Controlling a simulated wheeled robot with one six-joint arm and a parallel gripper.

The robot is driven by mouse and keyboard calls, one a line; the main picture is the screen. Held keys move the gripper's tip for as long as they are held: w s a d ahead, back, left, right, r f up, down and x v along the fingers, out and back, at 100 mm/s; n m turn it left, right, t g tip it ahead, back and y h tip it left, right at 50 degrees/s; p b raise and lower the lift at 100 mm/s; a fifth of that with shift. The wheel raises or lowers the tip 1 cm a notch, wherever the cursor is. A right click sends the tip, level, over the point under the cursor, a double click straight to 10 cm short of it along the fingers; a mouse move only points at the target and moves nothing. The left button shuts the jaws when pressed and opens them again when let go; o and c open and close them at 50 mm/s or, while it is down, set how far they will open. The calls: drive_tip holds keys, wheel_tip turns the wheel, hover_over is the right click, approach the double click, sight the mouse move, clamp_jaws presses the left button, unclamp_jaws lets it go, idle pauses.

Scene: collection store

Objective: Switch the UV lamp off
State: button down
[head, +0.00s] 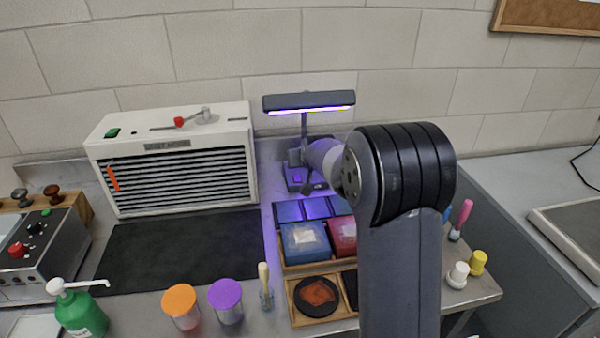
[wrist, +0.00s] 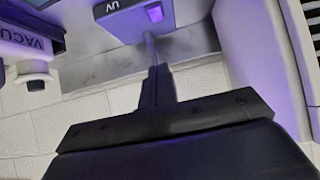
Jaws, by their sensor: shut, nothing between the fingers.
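The UV lamp (head: 310,101) stands at the back of the bench, a dark hood on a thin post, its underside glowing violet. Its base (head: 296,178) shows below, next to my gripper (head: 311,187), partly hidden by it. The lamp post (wrist: 150,46) runs from the base behind my fingers (wrist: 158,75). My fingers are shut and empty, pointing towards the base, seemingly apart from the switch.
A white slatted cabinet (head: 120,150) stands left of the lamp. A device marked VACU (wrist: 28,45) stands at the left in the wrist view. Trays with blue and red boxes (head: 305,243) lie in front of the lamp.

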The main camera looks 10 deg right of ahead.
drive_tip(key=p, duration=0.3)
hover_over(299, 176)
drive_tip(key=s, duration=0.2)
drive_tip(key=f, duration=0.5)
drive_tip(key=shift+s+f, duration=0.2)
drive_tip(key=shift+f, duration=0.1)
drive_tip(key=f, duration=0.3)
drive_tip(key=shift+w+f+p, duration=0.1)
drive_tip(key=shift+w+p, duration=0.2)
drive_tip(key=shift+p, duration=0.05)
drive_tip(key=shift+f, duration=0.55)
drive_tip(key=shift+w+f+b, duration=0.15)
drive_tip(key=shift+f+b, duration=0.25)
drive_tip(key=shift+b, duration=0.55)
drive_tip(key=shift+r, duration=0.2)
drive_tip(key=shift+w, duration=0.15)
drive_tip(key=shift+w+r, duration=0.25)
drive_tip(key=shift+w, duration=0.4)
